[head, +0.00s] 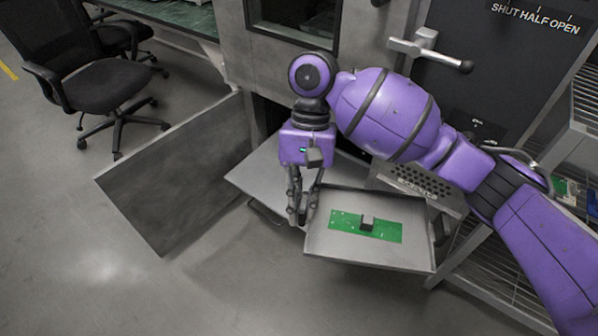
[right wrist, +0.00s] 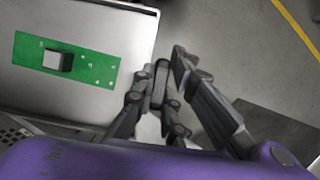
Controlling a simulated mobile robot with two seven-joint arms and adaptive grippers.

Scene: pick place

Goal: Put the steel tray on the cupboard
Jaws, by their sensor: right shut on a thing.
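The steel tray (head: 420,258) is a shallow grey pan with a low rim. It carries a green circuit board (head: 342,222) with a dark block on it. My right gripper (head: 299,216) points down at the tray's left edge and is shut on that edge. The tray is off the floor, in front of the grey cabinet. In the right wrist view the tray (right wrist: 112,28) fills the upper left, beside the fingers (right wrist: 160,80). Which piece of furniture is the cupboard, I cannot tell for sure. My left gripper is not in view.
A flat metal panel (head: 252,178) juts from the grey cabinet's opening, behind my gripper. A grey door panel (head: 175,175) stands open to the left. A wire rack (head: 500,285) is at the right. A black chair (head: 95,88) stands at upper left. The front floor is clear.

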